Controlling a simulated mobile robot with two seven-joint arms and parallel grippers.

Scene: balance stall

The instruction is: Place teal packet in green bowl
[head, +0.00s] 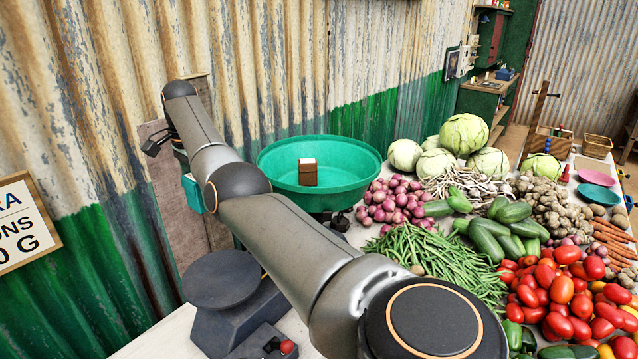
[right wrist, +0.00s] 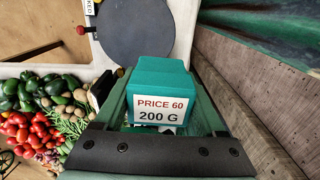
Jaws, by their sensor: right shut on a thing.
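The teal packet (head: 193,194) shows in the head view left of the bowl, partly hidden behind my right arm. In the right wrist view the teal packet (right wrist: 161,82) carries a white label reading "PRICE 60" and "200 G". My right gripper (right wrist: 160,92) is shut on it, one finger on each side. In the head view the right gripper (head: 184,165) is mostly hidden by its own forearm. The green bowl (head: 275,182) stands at the centre, left of the vegetables, with a brown box with a white top inside it. My left gripper is not in view.
A dark round plate (head: 222,279) on a dark base stands below the packet; it also shows in the wrist view (right wrist: 135,32). Onions (head: 391,200), beans and other vegetables cover the table right of the bowl. A corrugated wall (head: 260,70) rises close behind.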

